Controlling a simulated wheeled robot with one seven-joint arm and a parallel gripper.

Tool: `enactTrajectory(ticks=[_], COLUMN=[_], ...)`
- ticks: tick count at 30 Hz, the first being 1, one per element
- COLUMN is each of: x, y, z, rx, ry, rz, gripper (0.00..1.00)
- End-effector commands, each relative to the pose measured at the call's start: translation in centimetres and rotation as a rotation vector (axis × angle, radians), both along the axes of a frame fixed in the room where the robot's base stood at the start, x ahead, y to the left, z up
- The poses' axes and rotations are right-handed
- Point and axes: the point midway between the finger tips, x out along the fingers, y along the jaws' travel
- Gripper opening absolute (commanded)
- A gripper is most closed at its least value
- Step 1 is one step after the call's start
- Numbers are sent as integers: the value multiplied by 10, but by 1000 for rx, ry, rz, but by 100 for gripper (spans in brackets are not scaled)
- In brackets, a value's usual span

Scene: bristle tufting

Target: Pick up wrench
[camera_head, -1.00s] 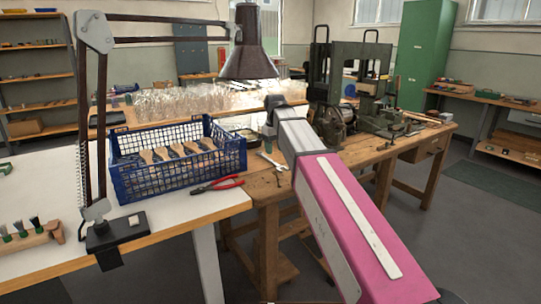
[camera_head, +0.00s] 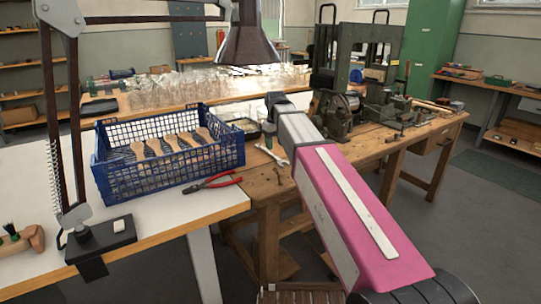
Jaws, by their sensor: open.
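The silver wrench (camera_head: 279,161) lies flat on the wooden workbench (camera_head: 262,187), right of the blue crate and close to the bench's near left corner. My pink and grey arm reaches from the lower right toward the bench. My gripper (camera_head: 268,138) hangs small and dark at the arm's far end, just above and behind the wrench. It is open, with nothing seen in it. Its fingertips are too small to make out clearly, and I cannot tell the exact gap to the wrench.
A blue crate (camera_head: 172,187) with several wooden handles stands on the white table (camera_head: 165,225). Red-handled pliers (camera_head: 213,184) lie in front of it. Green machines (camera_head: 360,75) fill the bench's back right.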

Motion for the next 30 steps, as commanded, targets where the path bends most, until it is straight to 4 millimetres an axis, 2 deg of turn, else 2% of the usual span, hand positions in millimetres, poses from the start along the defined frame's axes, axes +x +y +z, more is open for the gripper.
enactTrajectory(ticks=[5,13,21,22,26,27,30], x=[0,1,1,1,1,1,1], y=[0,1,1,1,1,1,1], z=[-12,-47,-51,-51,-51,-51,-51], rx=[-1,-1,0,0,0,0,1], ry=[1,1,0,0,0,0,-1], rz=[0,0,0,0,0,0,0], gripper=[51,51,51,48,6,0,0])
